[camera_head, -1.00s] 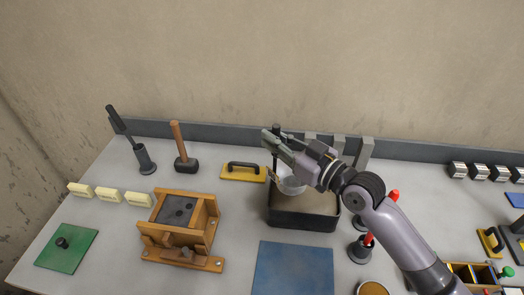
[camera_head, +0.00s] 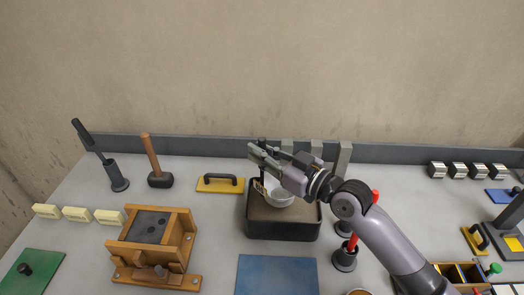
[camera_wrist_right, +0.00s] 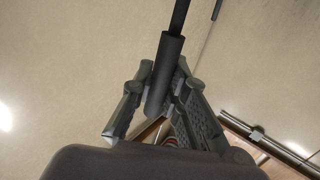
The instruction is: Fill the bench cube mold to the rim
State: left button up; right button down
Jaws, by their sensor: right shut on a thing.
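The wooden cube mold (camera_head: 177,258) stands on the bench at left. Dark grey material (camera_head: 148,227) with a few round dents shows in its top; I cannot tell exactly how it sits against the rim. My right gripper (camera_head: 262,158) is shut on the dark handle of a metal ladle, which also shows between the fingers (camera_wrist_right: 160,95) in the right wrist view. The ladle's pale bowl (camera_head: 280,194) is low in the black tray of grey-brown mix (camera_head: 283,230), to the right of the mold. I cannot tell whether the bowl holds mix. My left gripper is out of view.
A mallet (camera_head: 158,178) and a rod in a holder (camera_head: 118,178) stand behind the mold. A yellow float (camera_head: 218,185) lies between mold and tray. A blue mat (camera_head: 277,276) lies in front. Red-handled tools (camera_head: 345,258) stand right of the tray.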

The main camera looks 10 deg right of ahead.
aim_at(265, 142)
jog(key=shift+f, duration=0.1)
jog(key=shift+f+b, duration=0.65)
jog(key=shift+b, duration=0.05)
jog(key=shift+f+b, duration=2.55)
jog(key=shift+f, duration=0.55)
jog(key=shift+f+b, duration=0.45)
jog(key=shift+b, duration=0.1)
notch_tip(265, 142, up, 12)
jog(key=p, duration=1.1)
jog(key=shift+r, duration=0.1)
